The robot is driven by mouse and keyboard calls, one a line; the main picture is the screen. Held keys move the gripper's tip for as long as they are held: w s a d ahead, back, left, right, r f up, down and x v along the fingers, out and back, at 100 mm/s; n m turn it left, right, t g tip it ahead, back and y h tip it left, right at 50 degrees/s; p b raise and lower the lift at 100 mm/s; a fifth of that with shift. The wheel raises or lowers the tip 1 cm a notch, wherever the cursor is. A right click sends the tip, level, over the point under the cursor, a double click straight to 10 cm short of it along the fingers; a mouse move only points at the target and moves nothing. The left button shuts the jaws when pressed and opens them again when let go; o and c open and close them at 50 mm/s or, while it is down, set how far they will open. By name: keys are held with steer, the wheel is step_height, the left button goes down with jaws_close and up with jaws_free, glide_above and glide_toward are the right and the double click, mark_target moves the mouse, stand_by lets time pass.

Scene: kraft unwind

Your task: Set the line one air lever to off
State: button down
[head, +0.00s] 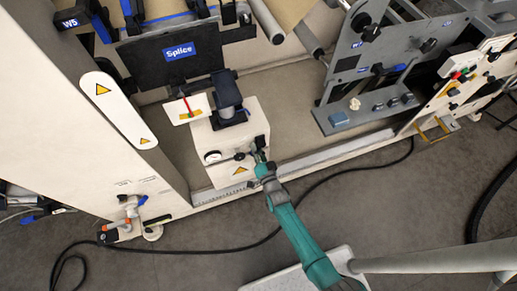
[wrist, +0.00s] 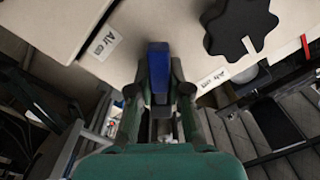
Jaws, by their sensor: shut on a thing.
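The blue lever (wrist: 158,62) stands in the middle of the wrist view, between the two fingers of my gripper (wrist: 159,95), which is shut on it. A label (wrist: 101,44) that seems to read "Air on" is on the cream panel to the left of the lever. A second "Air" label (wrist: 213,80) lies to its right; its last letters are hard to read. The lever is not clearly visible there.
A black star knob (wrist: 240,28) is close to the right of the lever. In the head view, a black splice table (head: 180,55) is above the box. A grey machine plate (head: 365,50) stands to the right. A black cable (head: 330,178) crosses the floor.

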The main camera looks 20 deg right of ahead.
steer(key=m, duration=0.3)
steer(key=r+m, duration=0.1)
steer(key=shift+a+r+m, duration=0.1)
steer(key=shift+a+m, duration=0.2)
steer(key=shift+a, duration=0.1)
steer(key=shift+a+r+m, duration=0.1)
steer(key=shift+r+m, duration=0.3)
steer(key=shift+m, duration=0.85)
steer(key=shift+a+r+m, duration=0.1)
steer(key=shift+r+m, duration=0.25)
steer(key=shift+m, duration=0.9)
steer(key=shift+d, duration=0.1)
steer(key=c, duration=1.1)
jaws_free()
steer(key=s, duration=1.2)
